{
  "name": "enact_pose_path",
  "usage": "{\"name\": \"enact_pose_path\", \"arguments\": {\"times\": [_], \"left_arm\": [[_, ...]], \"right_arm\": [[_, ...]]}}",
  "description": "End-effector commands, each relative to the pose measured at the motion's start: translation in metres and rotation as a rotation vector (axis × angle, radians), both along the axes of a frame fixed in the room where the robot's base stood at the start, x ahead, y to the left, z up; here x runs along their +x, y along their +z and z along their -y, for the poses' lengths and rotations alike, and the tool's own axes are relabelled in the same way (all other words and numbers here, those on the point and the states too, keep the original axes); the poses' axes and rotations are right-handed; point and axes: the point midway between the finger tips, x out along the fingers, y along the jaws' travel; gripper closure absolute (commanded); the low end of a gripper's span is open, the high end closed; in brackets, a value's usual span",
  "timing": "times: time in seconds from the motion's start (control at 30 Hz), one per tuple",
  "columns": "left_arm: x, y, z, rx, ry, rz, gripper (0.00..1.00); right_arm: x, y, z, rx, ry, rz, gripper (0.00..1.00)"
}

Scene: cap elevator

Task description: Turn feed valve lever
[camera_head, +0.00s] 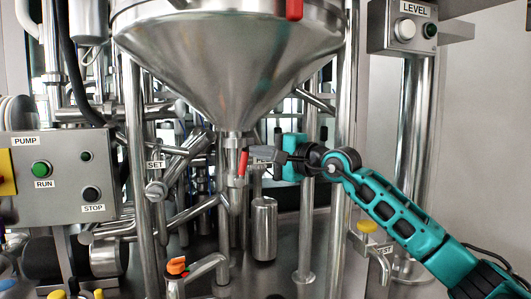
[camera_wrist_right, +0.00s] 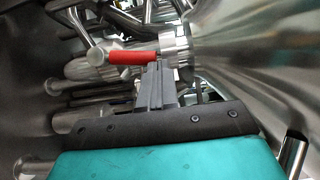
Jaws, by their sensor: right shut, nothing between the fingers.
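The feed valve lever (camera_head: 243,163) has a red grip and stands nearly upright beside the steel pipe under the cone-shaped hopper (camera_head: 230,60). In the right wrist view the red lever (camera_wrist_right: 132,57) lies across the picture, just beyond my fingertips. My right gripper (camera_head: 252,154) is shut and empty, reaching in from the right with its tips at the lever's upper part. In the right wrist view the shut fingers (camera_wrist_right: 159,68) are close to the end of the red grip; whether they touch it I cannot tell. My left gripper is not in view.
A pump box (camera_head: 60,178) with RUN and STOP buttons stands at the left. A LEVEL box (camera_head: 402,28) hangs at the upper right. An orange-handled valve (camera_head: 177,266) and a steel cylinder (camera_head: 264,228) stand below. Steel posts and pipes surround the lever.

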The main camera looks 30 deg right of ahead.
Motion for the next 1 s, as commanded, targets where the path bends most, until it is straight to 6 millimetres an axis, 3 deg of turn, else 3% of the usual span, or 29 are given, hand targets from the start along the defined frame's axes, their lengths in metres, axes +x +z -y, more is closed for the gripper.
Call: {"name": "enact_pose_path", "arguments": {"times": [1.0], "left_arm": [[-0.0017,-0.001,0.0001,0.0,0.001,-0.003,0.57]], "right_arm": [[0.0016,0.0063,-0.0071,0.005,0.0,0.002,1.0]]}}
